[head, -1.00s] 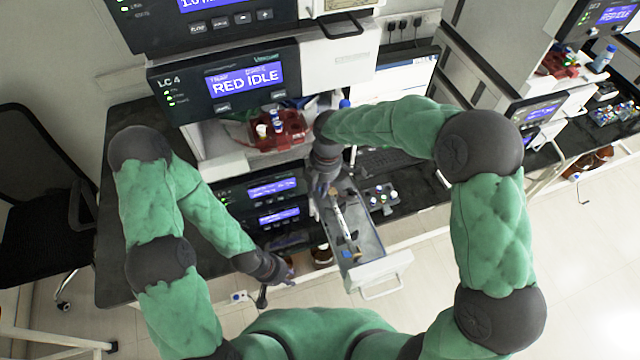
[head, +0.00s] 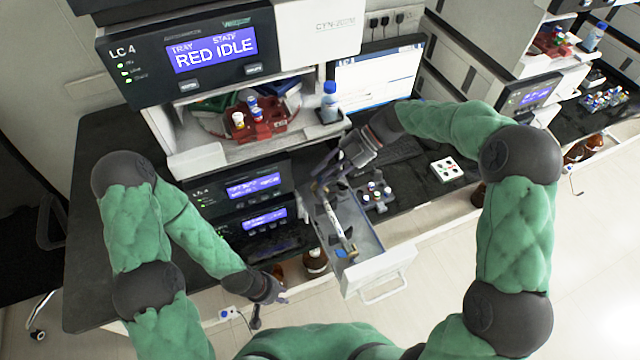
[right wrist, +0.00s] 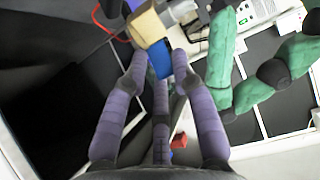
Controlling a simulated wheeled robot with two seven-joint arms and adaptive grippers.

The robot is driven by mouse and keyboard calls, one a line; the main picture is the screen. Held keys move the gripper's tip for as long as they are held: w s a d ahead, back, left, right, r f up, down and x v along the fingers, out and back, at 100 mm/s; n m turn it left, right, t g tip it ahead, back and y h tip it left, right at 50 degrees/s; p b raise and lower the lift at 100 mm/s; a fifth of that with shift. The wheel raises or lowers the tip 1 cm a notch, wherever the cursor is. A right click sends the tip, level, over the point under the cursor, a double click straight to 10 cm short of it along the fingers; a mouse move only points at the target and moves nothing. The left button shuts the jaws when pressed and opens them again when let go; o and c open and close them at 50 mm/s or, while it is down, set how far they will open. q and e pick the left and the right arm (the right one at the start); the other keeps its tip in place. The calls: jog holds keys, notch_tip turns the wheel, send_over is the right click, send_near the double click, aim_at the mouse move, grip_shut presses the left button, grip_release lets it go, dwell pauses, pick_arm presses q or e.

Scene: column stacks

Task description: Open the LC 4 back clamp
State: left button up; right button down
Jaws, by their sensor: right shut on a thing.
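The LC 4 unit (head: 180,50) shows RED IDLE. Below it, a grey drawer (head: 368,240) stands open and holds a slim pale column (head: 333,218) lengthwise. A blue clamp part (head: 342,253) shows at the drawer's front end. My right gripper (head: 322,182) is at the drawer's back end. In the right wrist view its purple fingers (right wrist: 155,72) close around a blue piece (right wrist: 160,58), which appears to be the back clamp, beside a tan block (right wrist: 150,22). The fingers partly hide the clamp, and its position is unclear. My left gripper (head: 276,298) hangs low, left of the drawer, away from it.
A red vial tray (head: 262,130) and a blue-capped bottle (head: 329,100) sit above the drawer. A small vial rack (head: 376,195) stands close to the drawer's right side. A white box with coloured dots (head: 446,168) lies on the dark bench farther right. Brown bottles stand below.

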jog(key=f+y+b, duration=0.1)
jog(key=b, duration=0.1)
jog(key=d+g+y+b, duration=0.1)
jog(key=y+b, duration=0.1)
jog(key=b, duration=0.1)
jog(key=d+f+g+y+b, duration=0.1)
jog(key=y+b, duration=0.1)
jog(key=b, duration=0.1)
jog(key=shift+f, duration=0.35)
jog(key=shift+w+d+g+y+b, duration=0.2)
jog(key=shift+g+y+b, duration=0.2)
jog(key=shift+y+b, duration=0.6)
jog(key=c, duration=1.2)
grip_release()
jog(key=shift+s+r, duration=0.1)
jog(key=shift+o, duration=0.2)
jog(key=shift+r, duration=0.15)
